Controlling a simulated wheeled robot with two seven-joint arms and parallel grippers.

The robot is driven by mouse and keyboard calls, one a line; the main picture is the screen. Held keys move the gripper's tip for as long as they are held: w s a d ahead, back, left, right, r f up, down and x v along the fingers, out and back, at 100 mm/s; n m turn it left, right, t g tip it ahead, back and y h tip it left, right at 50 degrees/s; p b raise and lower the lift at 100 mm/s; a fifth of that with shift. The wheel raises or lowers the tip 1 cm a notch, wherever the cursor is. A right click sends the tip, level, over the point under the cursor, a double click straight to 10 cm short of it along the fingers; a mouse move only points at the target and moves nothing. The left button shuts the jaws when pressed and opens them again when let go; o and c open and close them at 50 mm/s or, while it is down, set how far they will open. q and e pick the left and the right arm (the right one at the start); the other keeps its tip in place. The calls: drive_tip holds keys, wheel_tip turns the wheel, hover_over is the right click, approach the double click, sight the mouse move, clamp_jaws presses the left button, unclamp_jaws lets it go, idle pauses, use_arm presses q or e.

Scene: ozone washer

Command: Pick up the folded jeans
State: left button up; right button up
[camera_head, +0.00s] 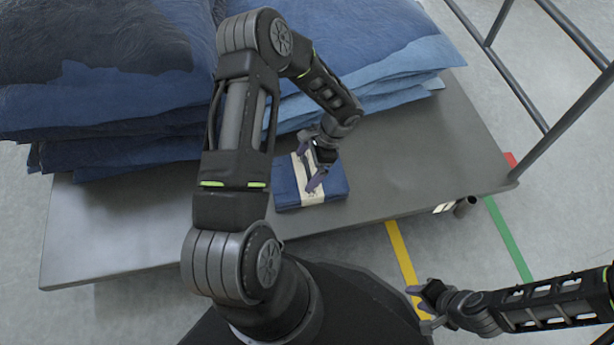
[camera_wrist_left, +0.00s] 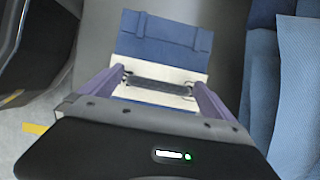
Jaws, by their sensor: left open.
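The folded jeans (camera_head: 287,188) lie as a small dark blue bundle with a cream band on the grey metal cart top, near its front edge. They also show in the left wrist view (camera_wrist_left: 163,50), below the fingers. My left gripper (camera_head: 312,168) is open over the bundle, its two purple fingers spread near the cream band. In the left wrist view the fingers (camera_wrist_left: 160,92) are on either side of the band; whether they touch it I cannot tell. My right gripper (camera_head: 422,304) is at the lower right, away from the cart top, with its fingers apart and nothing between them.
Tall stacks of large folded denim (camera_head: 110,90) fill the back and left of the cart top (camera_head: 430,150). A metal rail frame (camera_head: 508,85) rises at the right. The cart top right of the jeans is clear.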

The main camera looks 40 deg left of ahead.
use_arm(q)
drive_tip(key=c, duration=1.9)
drive_tip(key=shift+r, duration=0.15)
wheel_tip(320, 180, up, 9)
drive_tip(key=p, duration=0.3)
drive_tip(key=shift+r+p, duration=0.3)
drive_tip(key=shift+r, duration=0.1)
